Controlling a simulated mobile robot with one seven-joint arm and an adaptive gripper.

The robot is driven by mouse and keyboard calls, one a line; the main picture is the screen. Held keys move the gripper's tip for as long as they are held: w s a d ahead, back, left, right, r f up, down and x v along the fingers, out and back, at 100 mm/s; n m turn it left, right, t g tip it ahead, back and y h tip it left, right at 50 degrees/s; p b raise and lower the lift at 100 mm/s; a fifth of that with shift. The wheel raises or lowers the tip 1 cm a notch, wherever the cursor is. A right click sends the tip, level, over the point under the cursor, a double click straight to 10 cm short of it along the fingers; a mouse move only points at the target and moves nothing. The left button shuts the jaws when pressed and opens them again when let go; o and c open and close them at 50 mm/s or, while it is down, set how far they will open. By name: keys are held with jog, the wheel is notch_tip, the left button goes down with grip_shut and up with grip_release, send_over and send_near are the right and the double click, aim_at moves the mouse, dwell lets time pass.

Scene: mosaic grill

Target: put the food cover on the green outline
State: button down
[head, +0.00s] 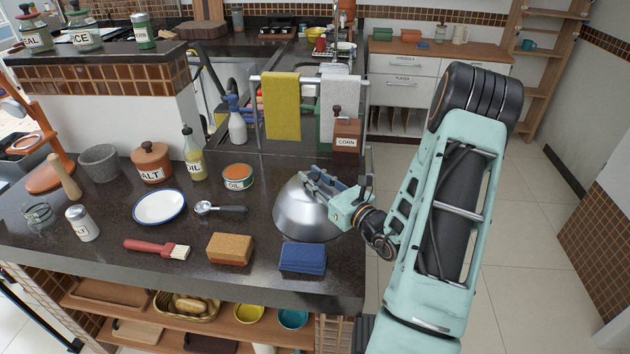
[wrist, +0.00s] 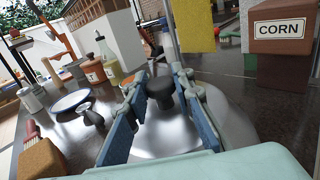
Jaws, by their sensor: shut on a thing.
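The food cover (head: 300,218) is a shiny silver dome resting on or just above the dark counter near its right edge. It also shows in the wrist view (wrist: 225,117), with a dark knob (wrist: 160,88) on top. My gripper (head: 313,180) is over the top of the dome, reaching in from the right. In the wrist view its two blue-padded fingers (wrist: 158,98) stand either side of the knob, and it is shut on the cover. The fingers partly hide the dome. I cannot see a green outline in either view.

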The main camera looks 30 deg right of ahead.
jog(key=shift+a+r, duration=0.1)
jog(key=shift+r, duration=0.05)
jog(key=c, duration=1.7)
grip_release()
jog(key=shift+f, duration=0.2)
jog(key=shift+o, duration=0.2)
